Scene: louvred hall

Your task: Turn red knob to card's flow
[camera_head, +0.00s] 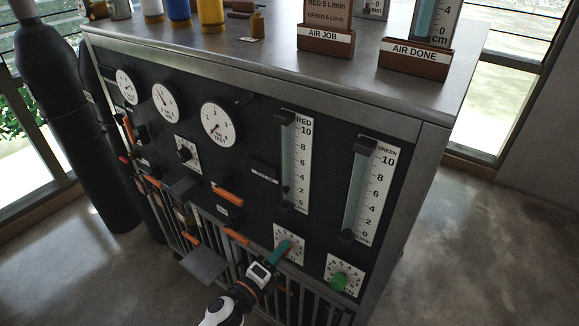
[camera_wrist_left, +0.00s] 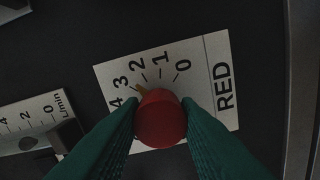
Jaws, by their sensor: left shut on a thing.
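The red knob (camera_wrist_left: 160,118) sits on a white dial plate (camera_wrist_left: 220,62) marked RED in the left wrist view. Its small yellowish pointer is near the 3 mark. My left gripper (camera_head: 282,250) is shut on the knob, its green fingers on either side of it in the left wrist view (camera_wrist_left: 160,122). In the head view the fingers hide most of the knob. The card (camera_head: 326,13) reads RED 5 L/min and GREEN 6 L/min and stands in the AIR JOB holder on the bench top. The RED flow tube (camera_head: 290,160) is above the knob. My right gripper is not in view.
The green knob (camera_head: 339,281) and GREEN flow tube (camera_head: 357,195) are to the right. Round gauges (camera_head: 220,123) and orange handles (camera_head: 228,194) are to the left on the panel. A dark cylinder (camera_head: 70,120) stands at left.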

